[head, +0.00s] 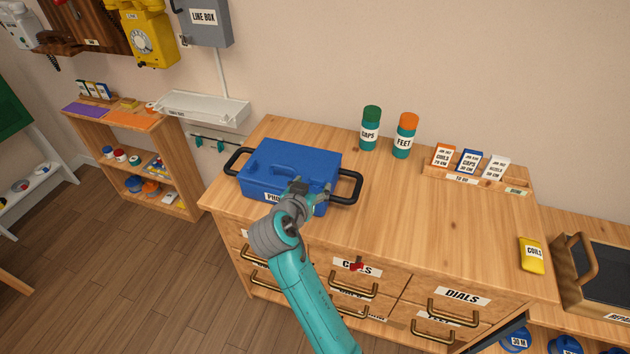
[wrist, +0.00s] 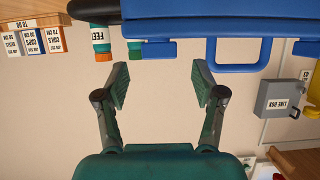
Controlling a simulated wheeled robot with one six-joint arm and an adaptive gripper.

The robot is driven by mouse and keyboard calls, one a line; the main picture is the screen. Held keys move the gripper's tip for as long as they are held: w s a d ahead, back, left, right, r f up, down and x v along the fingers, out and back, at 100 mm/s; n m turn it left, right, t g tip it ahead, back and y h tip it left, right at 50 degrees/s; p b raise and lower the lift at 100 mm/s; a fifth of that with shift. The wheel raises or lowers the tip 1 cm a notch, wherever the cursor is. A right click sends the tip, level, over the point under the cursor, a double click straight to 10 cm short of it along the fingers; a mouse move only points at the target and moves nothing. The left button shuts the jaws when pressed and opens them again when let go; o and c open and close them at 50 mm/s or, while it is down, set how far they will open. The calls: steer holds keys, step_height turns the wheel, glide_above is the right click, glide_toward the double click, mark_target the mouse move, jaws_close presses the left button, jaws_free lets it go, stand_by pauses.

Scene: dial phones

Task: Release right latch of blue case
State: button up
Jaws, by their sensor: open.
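The blue case (head: 290,163) stands shut on the wooden cabinet top, with a black side handle at each end. My gripper (head: 308,187) is at the front right part of the case in the head view and hides part of its front and its label. In the wrist view, which is upside down, the case (wrist: 200,28) fills the top. A small blue latch (wrist: 158,49) sits on its edge, left of the blue carry handle (wrist: 225,64). My gripper (wrist: 160,85) is open and empty, its fingers either side of the latch's line and apart from it.
A green-capped bottle (head: 370,128) and an orange-capped bottle (head: 404,136) stand behind the case. A card rack (head: 475,176) is at the back right and a yellow box (head: 531,254) near the right edge. The cabinet top right of the case is mostly clear.

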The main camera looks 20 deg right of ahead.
mark_target(317, 181)
steer(key=shift+x, duration=1.85)
steer(key=shift+d, duration=0.1)
steer(key=c, duration=1.2)
